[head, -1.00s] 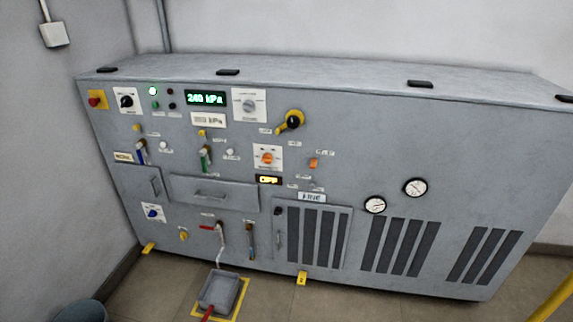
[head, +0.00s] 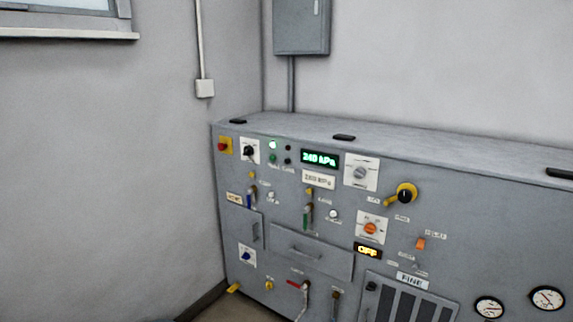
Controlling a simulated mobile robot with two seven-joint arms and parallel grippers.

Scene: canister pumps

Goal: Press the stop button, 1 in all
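A red mushroom-shaped button (head: 222,146) on a yellow plate sits at the top left corner of the grey control cabinet (head: 300,215) in the head view. A small green button (head: 273,158) and a dark button (head: 288,161) sit to its right, below a lit green-white lamp (head: 272,145). Their labels are too small to read surely, so I cannot tell by lettering which one is the stop button. Neither of my grippers shows in the head view.
A green display (head: 320,159) reads 240 kPa. Rotary knobs, such as the black one (head: 249,151), and several levers crowd the panel. A grey wall box (head: 300,26) hangs behind the cabinet. The left wall meets the cabinet's left side closely.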

